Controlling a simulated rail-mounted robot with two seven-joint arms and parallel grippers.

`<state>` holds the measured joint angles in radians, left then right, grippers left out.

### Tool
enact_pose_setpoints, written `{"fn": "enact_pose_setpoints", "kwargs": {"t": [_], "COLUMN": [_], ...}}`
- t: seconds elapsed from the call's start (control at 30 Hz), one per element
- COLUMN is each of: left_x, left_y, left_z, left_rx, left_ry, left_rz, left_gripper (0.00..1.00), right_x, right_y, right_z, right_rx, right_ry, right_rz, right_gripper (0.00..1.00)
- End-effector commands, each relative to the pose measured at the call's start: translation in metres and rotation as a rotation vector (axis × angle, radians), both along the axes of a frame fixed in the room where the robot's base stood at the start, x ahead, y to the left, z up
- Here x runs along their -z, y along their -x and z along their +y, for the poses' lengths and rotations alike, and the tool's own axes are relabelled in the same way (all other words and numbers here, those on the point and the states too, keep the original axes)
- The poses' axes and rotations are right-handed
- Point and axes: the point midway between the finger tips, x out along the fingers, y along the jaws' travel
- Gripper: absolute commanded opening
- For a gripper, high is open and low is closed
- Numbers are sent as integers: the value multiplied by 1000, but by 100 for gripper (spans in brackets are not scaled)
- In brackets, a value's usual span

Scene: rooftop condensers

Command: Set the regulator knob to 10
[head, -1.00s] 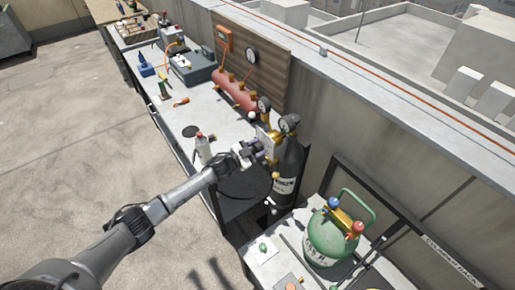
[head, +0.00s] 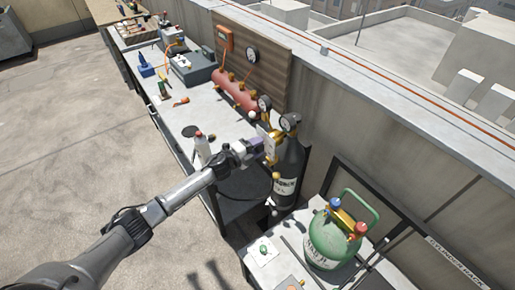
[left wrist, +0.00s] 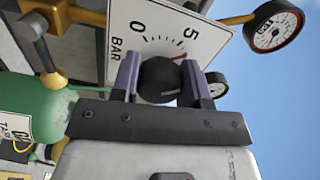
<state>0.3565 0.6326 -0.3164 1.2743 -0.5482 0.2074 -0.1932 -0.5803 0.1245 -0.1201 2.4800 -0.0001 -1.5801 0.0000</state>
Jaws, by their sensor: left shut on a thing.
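The regulator knob (left wrist: 160,78) is black and round and shows in the left wrist view. It sits in front of a white scale plate (left wrist: 160,22) marked 0, 5 and BAR. My left gripper (left wrist: 160,82) has its two purple fingers shut on the knob, one on each side. I cannot read where the knob points, and no 10 is visible on the scale. In the head view my left gripper (head: 258,147) reaches the regulator on top of the dark gas cylinder (head: 287,172) and hides the knob. My right gripper is not in view.
A round gauge (head: 289,122) stands above the dark cylinder. A green tank (head: 333,243) with a looped handle stands on the nearer bench. A red manifold (head: 235,92) lies behind.

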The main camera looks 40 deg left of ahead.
Motion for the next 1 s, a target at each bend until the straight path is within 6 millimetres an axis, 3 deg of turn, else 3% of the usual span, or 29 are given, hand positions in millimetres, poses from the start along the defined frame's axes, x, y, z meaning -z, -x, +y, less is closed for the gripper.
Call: {"fn": "enact_pose_setpoints", "kwargs": {"t": [0.5, 1.0], "left_x": [-1, -3], "left_y": [0, 0], "left_z": [0, -1], "left_rx": [2, 1], "left_ry": [-433, -631], "left_rz": [-119, -172], "left_gripper": [17, 17], "right_x": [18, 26], "right_y": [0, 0], "right_z": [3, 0], "right_rx": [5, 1], "right_ry": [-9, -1], "right_rz": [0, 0], "right_gripper": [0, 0]}}
